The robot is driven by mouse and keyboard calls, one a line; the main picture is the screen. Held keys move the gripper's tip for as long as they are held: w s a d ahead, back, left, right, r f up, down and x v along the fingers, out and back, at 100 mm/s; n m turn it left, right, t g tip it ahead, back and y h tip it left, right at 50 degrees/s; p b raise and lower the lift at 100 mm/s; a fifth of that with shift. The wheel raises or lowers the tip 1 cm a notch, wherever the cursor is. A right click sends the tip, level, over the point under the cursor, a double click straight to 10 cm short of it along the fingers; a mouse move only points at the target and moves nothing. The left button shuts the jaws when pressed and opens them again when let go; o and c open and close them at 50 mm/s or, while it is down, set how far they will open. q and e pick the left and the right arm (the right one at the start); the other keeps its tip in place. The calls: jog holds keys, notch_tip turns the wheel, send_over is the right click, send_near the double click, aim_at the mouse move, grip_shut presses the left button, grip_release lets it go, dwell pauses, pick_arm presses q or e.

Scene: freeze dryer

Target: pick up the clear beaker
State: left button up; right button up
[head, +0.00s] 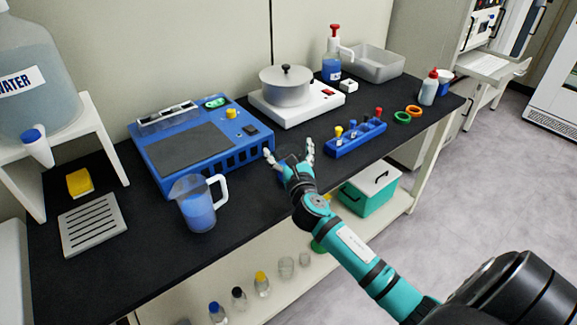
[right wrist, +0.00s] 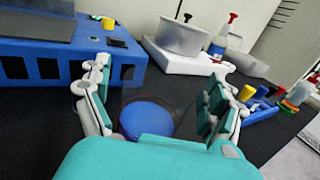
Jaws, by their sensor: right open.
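A clear beaker with blue contents (right wrist: 146,119) stands on the black bench top, between the two fingers of my right gripper (right wrist: 160,95) in the right wrist view. Its clear wall is faint there, and its near side is partly hidden by my gripper. In the head view my right gripper (head: 289,160) is open over the bench, in front of the blue device, and hides most of the beaker; a bit of blue shows by the fingers. I cannot tell whether a finger touches the beaker. My left gripper is not in view.
A clear pitcher of blue liquid (head: 198,207) stands left of my right gripper. Behind are a blue device (head: 190,148) and a white hot plate with a pot (head: 285,88). A blue tube rack (head: 356,138) stands to the right. The bench's front edge is close.

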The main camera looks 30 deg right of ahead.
jog(key=c, duration=1.8)
